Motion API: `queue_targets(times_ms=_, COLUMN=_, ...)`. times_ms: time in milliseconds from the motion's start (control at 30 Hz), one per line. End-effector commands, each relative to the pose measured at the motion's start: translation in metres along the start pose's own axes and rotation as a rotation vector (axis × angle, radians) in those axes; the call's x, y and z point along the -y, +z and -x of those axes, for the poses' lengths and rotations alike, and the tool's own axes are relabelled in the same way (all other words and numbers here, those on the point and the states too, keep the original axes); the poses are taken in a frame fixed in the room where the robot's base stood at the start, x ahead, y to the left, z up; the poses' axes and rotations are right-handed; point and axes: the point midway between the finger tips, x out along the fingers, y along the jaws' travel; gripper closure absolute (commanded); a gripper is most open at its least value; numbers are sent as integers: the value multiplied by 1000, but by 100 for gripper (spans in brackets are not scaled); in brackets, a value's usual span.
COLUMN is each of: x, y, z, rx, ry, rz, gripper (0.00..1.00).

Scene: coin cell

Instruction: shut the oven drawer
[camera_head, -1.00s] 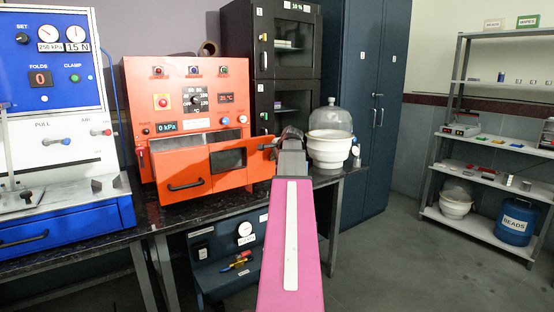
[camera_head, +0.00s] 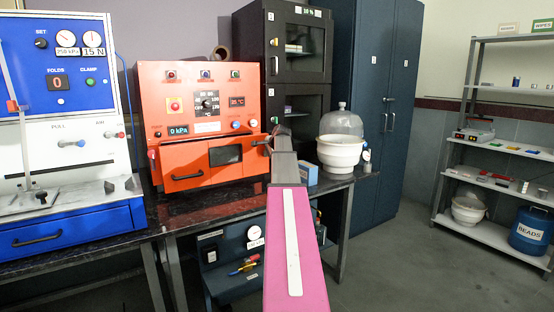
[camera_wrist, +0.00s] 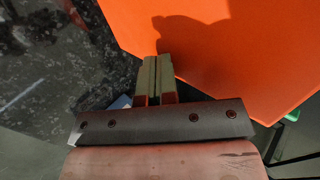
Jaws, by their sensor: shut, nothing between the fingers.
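The orange oven (camera_head: 200,85) stands on the dark counter in the head view. Its drawer (camera_head: 210,172), with a dark handle and a small dark window, is the low front part. Its front looks slightly proud of the body; I cannot tell if a gap is left. My arm reaches forward to the oven's right side. My gripper (camera_head: 272,140) is at the right edge of the drawer, its tips partly hidden. In the wrist view the fingers (camera_wrist: 156,62) are shut and empty, beside a large orange surface (camera_wrist: 235,50); contact is unclear.
The dark speckled counter (camera_wrist: 45,75) lies under the oven. A blue box (camera_head: 308,173) and a white pot with a clear dome (camera_head: 341,150) stand right of my arm. A blue-and-white machine (camera_head: 60,140) is at the left. Dark cabinets are behind.

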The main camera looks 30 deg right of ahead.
Motion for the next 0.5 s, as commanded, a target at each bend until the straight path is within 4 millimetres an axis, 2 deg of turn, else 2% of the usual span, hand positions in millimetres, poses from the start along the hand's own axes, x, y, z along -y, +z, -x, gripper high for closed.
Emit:
queue_targets(times_ms=33, x=16, y=-3, z=-16, rx=1, ry=1, rz=0, gripper=100)
queue_targets(times_ms=200, x=46, y=-3, z=-48, rx=-1, ry=0, rz=1, gripper=100)
queue_targets(times_ms=500, x=74, y=-1, z=-79, rx=-1, ry=0, rz=0, gripper=100)
